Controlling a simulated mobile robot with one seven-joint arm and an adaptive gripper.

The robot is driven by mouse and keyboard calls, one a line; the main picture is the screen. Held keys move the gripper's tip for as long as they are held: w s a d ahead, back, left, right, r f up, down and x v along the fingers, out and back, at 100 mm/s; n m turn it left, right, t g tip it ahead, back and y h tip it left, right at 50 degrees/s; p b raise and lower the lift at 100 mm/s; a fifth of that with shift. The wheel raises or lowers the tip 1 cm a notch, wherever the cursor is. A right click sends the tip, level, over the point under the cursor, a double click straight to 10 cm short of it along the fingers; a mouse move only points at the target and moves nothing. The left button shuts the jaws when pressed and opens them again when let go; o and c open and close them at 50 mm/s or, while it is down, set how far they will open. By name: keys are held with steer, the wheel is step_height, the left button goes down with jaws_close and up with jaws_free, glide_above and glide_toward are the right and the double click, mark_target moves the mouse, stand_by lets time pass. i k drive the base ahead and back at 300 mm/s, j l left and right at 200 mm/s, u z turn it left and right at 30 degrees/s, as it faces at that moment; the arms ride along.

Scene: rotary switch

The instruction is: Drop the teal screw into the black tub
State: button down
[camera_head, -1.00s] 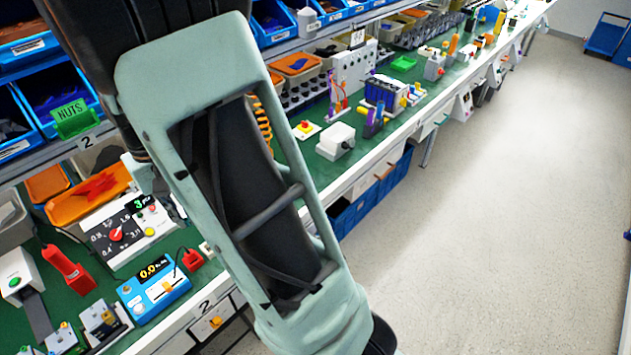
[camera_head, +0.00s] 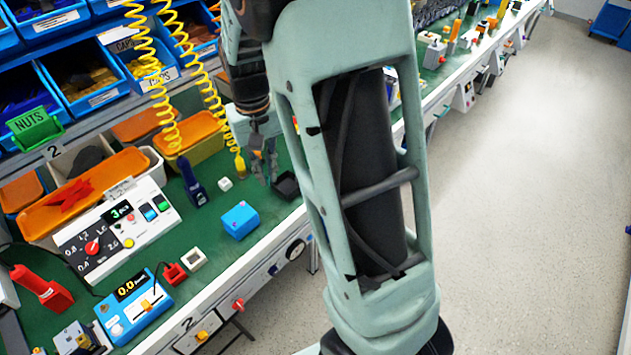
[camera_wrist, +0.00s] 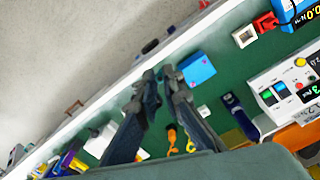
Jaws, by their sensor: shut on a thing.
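The black tub (camera_head: 286,186) is a small dark box on the green bench top, near its front edge, partly behind my arm in the head view. My gripper (camera_head: 269,180) points down just left of the tub, its fingertips close to the tub's left side in the picture. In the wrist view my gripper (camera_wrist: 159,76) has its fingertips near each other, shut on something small. I cannot make out the teal screw itself; it is hidden or too small between the fingers. The tub is not distinct in the wrist view. I cannot tell how high the fingertips are.
A blue box (camera_head: 240,220) stands left of the tub; a small white block (camera_head: 225,184) and a dark blue tool (camera_head: 192,182) lie farther left. Yellow coiled cords (camera_head: 158,80) hang behind. A control panel (camera_head: 117,229) stands at left. The floor (camera_head: 530,200) is clear.

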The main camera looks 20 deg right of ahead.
mark_target(288, 188)
steer(key=l+z, duration=0.2)
steer(key=z, duration=0.2)
steer(key=i+l+z, duration=0.2)
steer(key=z, duration=0.25)
steer(key=i+l+u, duration=0.2)
steer(key=l, duration=0.3)
steer(key=i+l+u, duration=0.2)
steer(key=u, duration=0.25)
steer(key=i+l+u, duration=0.15)
steer(key=l+u, duration=0.35)
steer(key=i+l+u, duration=0.1)
steer(key=l+u, duration=0.15)
steer(key=u, duration=0.2)
